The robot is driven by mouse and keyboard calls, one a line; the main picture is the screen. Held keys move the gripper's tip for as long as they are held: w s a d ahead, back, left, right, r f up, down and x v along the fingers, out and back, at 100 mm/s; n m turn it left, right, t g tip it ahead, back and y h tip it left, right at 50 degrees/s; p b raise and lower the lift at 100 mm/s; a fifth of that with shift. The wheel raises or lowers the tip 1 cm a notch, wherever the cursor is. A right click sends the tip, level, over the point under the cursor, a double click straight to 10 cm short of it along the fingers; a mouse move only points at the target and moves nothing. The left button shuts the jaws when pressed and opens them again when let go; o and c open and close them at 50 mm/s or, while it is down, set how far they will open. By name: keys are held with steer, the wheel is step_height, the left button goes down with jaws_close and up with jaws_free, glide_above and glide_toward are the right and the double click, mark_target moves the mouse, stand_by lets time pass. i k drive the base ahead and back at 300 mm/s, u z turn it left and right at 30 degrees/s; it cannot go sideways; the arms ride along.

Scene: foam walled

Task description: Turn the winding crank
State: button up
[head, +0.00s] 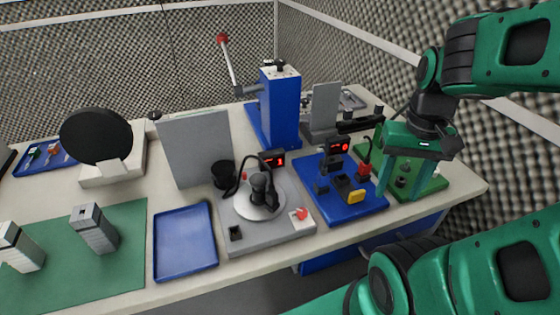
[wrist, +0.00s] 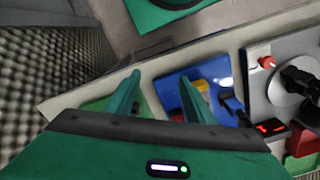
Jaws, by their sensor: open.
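I cannot tell for certain which part is the winding crank. In the head view a grey lever with a red knob (head: 222,38) slants up from the side of a tall blue column (head: 281,110). My gripper (head: 398,188) hangs fingers down over a green board (head: 432,186) at the table's right end, well apart from that lever. Small dark parts stand on the board, partly hidden by my fingers. In the wrist view my gripper (wrist: 158,85) is open with nothing between its fingers. The green board (wrist: 100,104) lies below, partly covered by the left finger.
A blue board (head: 368,204) with a red display and yellow block is left of my gripper. A grey station (head: 270,238) with a round plate, a blue tray (head: 185,243) and a green mat (head: 125,270) lie further left. Foam walls (head: 330,55) stand behind.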

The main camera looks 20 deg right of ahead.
mark_target(250, 203)
steer(key=k, duration=0.5)
steer(key=u, duration=0.55)
steer(key=k, duration=1)
steer(key=z, duration=0.6)
steer(key=i, duration=1)
